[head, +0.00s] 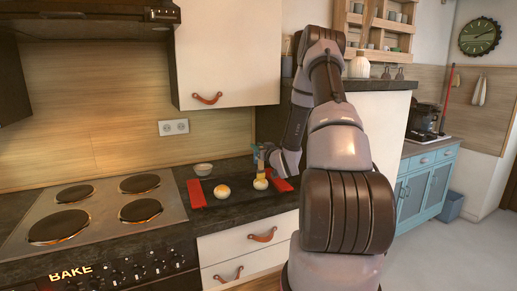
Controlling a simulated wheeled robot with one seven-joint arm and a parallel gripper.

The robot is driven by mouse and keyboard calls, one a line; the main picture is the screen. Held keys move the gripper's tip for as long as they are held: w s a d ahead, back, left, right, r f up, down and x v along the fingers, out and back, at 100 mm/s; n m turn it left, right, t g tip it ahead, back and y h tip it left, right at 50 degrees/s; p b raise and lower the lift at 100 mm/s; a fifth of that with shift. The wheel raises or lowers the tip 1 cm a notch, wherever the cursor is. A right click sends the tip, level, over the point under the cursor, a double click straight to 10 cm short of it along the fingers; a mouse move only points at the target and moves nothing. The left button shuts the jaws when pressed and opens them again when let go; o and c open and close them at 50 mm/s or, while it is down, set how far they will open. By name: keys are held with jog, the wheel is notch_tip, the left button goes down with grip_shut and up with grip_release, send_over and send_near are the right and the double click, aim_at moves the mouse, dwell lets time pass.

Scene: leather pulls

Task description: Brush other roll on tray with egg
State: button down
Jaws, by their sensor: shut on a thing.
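Two small round rolls sit on a dark tray with red ends (196,194) on the counter. The left roll (222,191) has an orange-yellow top. The right roll (261,184) looks paler, with some yellow near its top. My gripper (262,154) is shut on a brush (261,167) and holds it pointing down over the right roll. The brush tip is at or just above this roll; I cannot tell if it touches. A small pale bowl (203,169) stands behind the left roll; its contents are too small to make out.
A stove (90,212) with several dark burners is left of the tray. A white wall cabinet (226,55) hangs above the counter. A tall white unit (378,115) stands behind my arm at right. Drawers with leather pulls (262,235) are below the counter.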

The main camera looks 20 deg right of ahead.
jog(key=shift+w, duration=0.6)
jog(key=shift+s, duration=0.55)
dwell(0.4)
notch_tip(320, 180, up, 6)
dwell(0.6)
dwell(0.4)
